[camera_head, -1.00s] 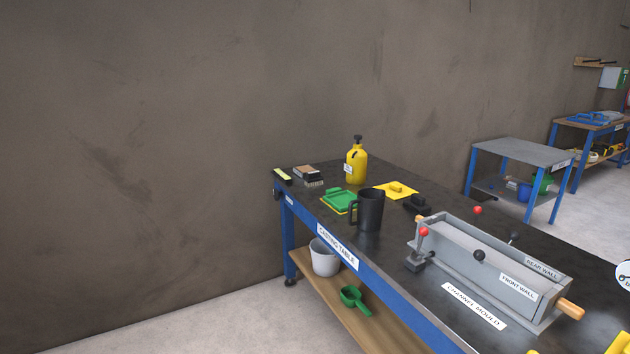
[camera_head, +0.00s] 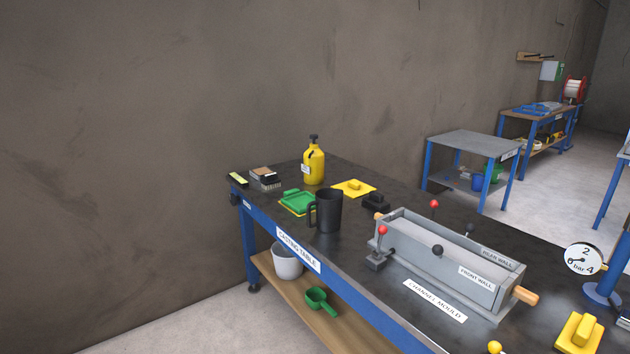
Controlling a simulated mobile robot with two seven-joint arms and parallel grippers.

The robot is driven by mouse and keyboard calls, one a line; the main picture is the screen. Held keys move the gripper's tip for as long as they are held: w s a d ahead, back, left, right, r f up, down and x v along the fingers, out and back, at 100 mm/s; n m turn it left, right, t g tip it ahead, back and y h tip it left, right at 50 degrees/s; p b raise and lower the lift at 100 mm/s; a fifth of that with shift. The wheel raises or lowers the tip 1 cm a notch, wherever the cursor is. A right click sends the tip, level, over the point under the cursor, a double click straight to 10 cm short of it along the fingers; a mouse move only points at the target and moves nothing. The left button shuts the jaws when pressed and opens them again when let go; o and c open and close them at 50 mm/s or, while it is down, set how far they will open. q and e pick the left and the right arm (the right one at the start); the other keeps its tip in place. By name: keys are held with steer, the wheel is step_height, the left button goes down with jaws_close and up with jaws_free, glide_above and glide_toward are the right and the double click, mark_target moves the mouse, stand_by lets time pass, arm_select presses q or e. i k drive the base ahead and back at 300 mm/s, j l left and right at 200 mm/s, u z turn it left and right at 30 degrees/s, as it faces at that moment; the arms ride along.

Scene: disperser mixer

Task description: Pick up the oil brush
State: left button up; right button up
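A brush-like block (camera_head: 264,178) with a tan and dark top and pale bristle-like edges lies at the far left corner of the casting table (camera_head: 350,285). It looks like the oil brush, but it is small and I cannot be sure. A yellow bottle (camera_head: 314,166) with a dark cap stands to its right. Neither of my grippers is in view.
A small yellow-and-black item (camera_head: 238,180), a green block (camera_head: 297,201), a black jug (camera_head: 327,211) and a yellow float (camera_head: 353,188) are nearby. The grey channel mould (camera_head: 445,262) fills the table's middle. Floor (camera_head: 190,325) is clear at lower left.

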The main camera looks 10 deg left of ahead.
mark_target(270, 180)
steer(key=i+j+z, duration=0.5)
steer(key=j, duration=0.25)
steer(key=i+j+z, duration=0.1)
steer(key=j, duration=0.3)
steer(key=i+j+z, duration=0.15)
steer(key=j, duration=0.25)
steer(key=i+j, duration=0.15)
steer(key=j, duration=0.2)
steer(key=i+j, duration=0.1)
steer(key=j, duration=0.25)
steer(key=i+j, duration=0.15)
steer(key=j, duration=0.15)
steer(key=i+j, duration=0.1)
steer(key=j, duration=0.25)
steer(key=i+j, duration=0.15)
steer(key=j, duration=0.2)
steer(key=z, duration=0.05)
